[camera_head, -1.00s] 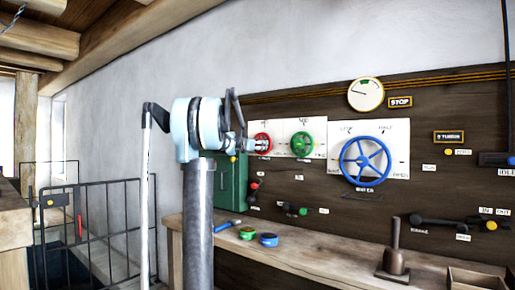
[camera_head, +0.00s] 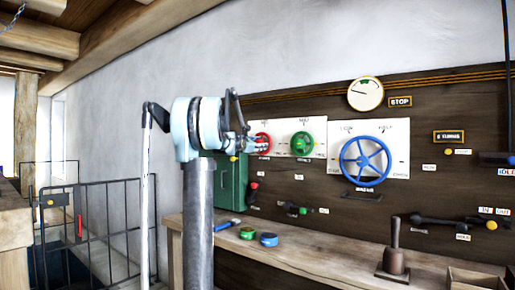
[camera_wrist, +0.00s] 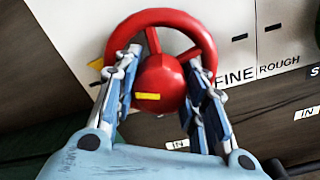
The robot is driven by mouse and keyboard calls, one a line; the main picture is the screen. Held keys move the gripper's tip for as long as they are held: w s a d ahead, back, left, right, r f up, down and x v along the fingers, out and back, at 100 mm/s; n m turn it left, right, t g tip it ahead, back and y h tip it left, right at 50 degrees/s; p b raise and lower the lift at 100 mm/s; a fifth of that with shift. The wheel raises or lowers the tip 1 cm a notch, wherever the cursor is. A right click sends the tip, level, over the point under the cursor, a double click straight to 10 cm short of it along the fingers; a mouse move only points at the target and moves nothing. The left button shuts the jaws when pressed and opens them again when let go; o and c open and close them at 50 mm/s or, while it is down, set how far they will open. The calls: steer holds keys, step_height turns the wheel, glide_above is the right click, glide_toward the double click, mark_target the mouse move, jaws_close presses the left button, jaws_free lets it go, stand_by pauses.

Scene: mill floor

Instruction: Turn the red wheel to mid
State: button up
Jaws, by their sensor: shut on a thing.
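The red wheel (camera_head: 263,139) is on the white panel at the left end of the dark board. In the wrist view its red rim and round hub (camera_wrist: 160,75) are large, with a yellow mark on the hub. My gripper (camera_wrist: 160,62) has one finger on each side of the hub, across the rim, and is shut on the wheel. In the head view my gripper (camera_head: 256,145) reaches the wheel from the left and hides part of it. A yellow pointer shows at the rim's left side; the labels "FINE" and "ROUGH" are to the right.
A green wheel (camera_head: 302,144) is close on the right, then a larger blue wheel (camera_head: 364,162). A green box (camera_head: 231,181) is below my gripper. Levers line the lower board. The wooden bench (camera_head: 335,243) holds a green and a blue round item.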

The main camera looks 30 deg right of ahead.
steer(key=m, duration=1.3)
steer(key=shift+f, duration=0.1)
stand_by(0.5)
steer(key=o, duration=1.1)
steer(key=shift+c, duration=0.2)
steer(key=v, duration=1.2)
steer(key=shift+w+f, duration=0.1)
steer(key=shift+f, duration=0.05)
